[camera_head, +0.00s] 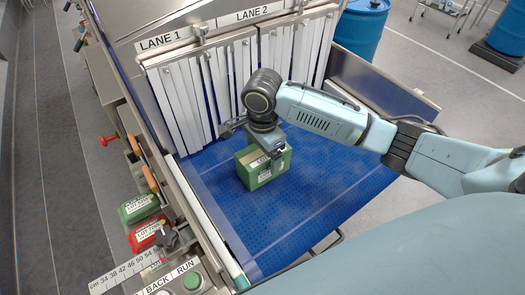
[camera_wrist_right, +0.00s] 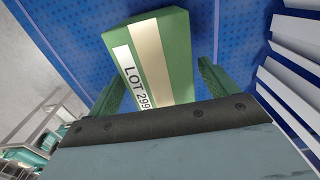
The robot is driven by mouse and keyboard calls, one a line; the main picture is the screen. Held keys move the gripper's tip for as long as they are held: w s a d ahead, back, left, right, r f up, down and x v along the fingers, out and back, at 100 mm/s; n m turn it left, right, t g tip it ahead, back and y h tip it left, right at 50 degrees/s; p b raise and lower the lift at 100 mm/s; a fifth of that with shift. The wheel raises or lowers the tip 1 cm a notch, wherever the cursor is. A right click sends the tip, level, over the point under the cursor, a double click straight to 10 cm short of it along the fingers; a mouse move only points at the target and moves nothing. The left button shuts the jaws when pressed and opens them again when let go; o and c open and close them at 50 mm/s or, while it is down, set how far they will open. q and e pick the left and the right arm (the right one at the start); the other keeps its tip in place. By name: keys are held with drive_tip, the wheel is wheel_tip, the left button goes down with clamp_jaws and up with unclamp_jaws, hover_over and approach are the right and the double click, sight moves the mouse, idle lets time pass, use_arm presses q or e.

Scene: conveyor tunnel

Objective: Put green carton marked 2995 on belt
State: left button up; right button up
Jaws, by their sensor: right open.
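A green carton (camera_head: 264,176) with a tan strip and a white label stands on the blue belt (camera_head: 325,190), in front of the lane curtains. In the right wrist view the carton (camera_wrist_right: 178,50) shows the label "LOT 299", with the rest cut off by the gripper. My right gripper (camera_head: 266,150) is right at the carton's top, pointing down. Its green fingers are open, one on each side of the carton in the right wrist view. My left gripper is not in view.
White strip curtains (camera_head: 203,90) hang under the LANE 1 and LANE 2 signs behind the carton. Another green carton (camera_head: 137,208) and a red carton (camera_head: 148,235) lie beside the belt at left. The belt's front and right are clear. Blue drums (camera_head: 362,25) stand behind.

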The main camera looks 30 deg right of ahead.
wheel_tip(320, 180, up, 12)
drive_tip(key=shift+r, duration=0.15)
idle(0.3)
idle(0.5)
